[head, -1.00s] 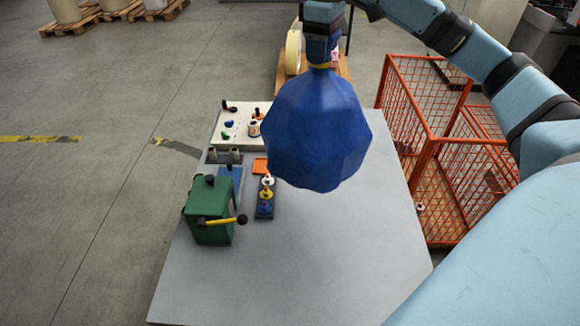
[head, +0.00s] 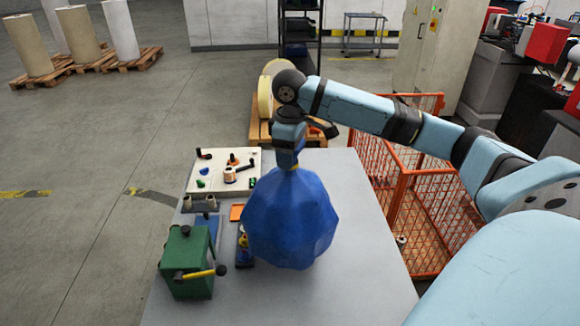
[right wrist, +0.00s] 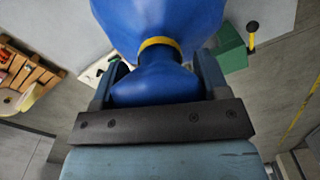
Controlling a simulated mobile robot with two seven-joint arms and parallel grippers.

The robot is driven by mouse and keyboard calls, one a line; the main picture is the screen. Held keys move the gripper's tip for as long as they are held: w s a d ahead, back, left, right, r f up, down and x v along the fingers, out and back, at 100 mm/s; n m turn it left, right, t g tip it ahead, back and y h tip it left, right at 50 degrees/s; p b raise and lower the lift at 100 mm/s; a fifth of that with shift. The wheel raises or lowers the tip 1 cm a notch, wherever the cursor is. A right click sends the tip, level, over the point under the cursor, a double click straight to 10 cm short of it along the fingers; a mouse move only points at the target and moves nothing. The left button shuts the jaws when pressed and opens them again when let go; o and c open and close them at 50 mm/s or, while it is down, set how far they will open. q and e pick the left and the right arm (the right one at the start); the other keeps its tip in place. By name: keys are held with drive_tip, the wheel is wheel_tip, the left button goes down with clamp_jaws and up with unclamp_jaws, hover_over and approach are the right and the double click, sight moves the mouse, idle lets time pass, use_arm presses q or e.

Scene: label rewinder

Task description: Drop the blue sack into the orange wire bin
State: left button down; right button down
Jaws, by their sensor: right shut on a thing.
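The blue sack (head: 290,222) hangs neck-up from my right gripper (head: 290,158) over the grey table. In the right wrist view the two fingers are closed around the neck of the sack (right wrist: 158,85), by its yellow tie. I cannot tell whether the sack's bottom touches the table. The orange wire bin (head: 402,180) stands on the floor along the table's right side, apart from the sack. My right arm reaches across above the bin and hides part of it. My left gripper is out of view.
On the grey table (head: 370,285), a green box with a yellow lever (head: 187,262) stands at left. A white board (head: 222,171) with small parts lies behind it. A pallet with cream rolls (head: 264,98) stands beyond the table. The table's right front is clear.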

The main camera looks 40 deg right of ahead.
drive_tip(key=shift+f+p, duration=0.3)
drive_tip(key=shift+f, duration=2.1)
drive_tip(key=c, duration=0.6)
unclamp_jaws()
drive_tip(key=shift+f, duration=0.15)
drive_tip(key=o, duration=0.5)
